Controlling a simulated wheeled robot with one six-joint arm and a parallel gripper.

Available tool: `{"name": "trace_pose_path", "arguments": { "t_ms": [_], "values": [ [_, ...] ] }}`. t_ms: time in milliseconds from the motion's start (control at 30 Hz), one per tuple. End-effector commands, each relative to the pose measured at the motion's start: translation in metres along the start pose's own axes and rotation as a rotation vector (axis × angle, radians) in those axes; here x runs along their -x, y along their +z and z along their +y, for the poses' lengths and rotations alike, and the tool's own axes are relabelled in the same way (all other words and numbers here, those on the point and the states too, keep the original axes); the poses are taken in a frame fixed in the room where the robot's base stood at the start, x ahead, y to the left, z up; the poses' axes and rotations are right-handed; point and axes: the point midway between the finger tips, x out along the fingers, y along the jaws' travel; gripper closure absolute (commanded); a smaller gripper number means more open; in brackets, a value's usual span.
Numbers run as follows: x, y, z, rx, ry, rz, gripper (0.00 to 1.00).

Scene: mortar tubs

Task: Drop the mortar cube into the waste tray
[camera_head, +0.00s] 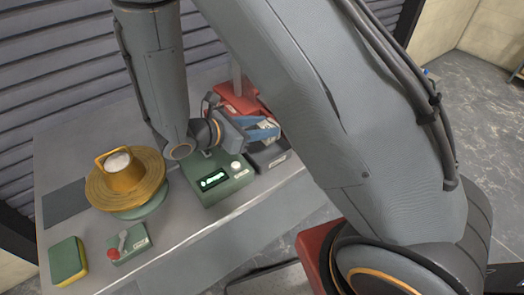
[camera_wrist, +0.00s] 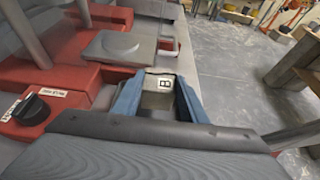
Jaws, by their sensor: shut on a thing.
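My gripper (camera_head: 270,127) is over the right end of the bench, its blue fingers partly hidden by my arm. In the wrist view my gripper (camera_wrist: 157,98) has its blue fingers on either side of a pale grey block, which I take for the mortar cube (camera_wrist: 156,100). A small black-on-white mark shows at its far side. A dark, low box with a white label (camera_head: 267,156) is just below the gripper at the bench's right end. I cannot tell whether it is the waste tray.
A green box with a display (camera_head: 221,180) is left of the gripper. A red device (camera_head: 238,98) stands behind.

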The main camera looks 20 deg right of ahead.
Motion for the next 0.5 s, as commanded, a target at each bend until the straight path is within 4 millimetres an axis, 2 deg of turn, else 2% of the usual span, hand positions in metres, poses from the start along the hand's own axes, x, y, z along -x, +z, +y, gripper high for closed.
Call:
{"name": "trace_pose_path", "arguments": {
  "t_ms": [33, 200, 500],
  "values": [
    [-0.004, -0.009, 0.001, 0.0, 0.0, -0.001, 0.91],
    [-0.008, -0.021, 0.001, 0.0, 0.002, 0.0, 0.91],
    [-0.008, -0.022, 0.0, 0.0, 0.002, 0.0, 0.91]
  ]
}}
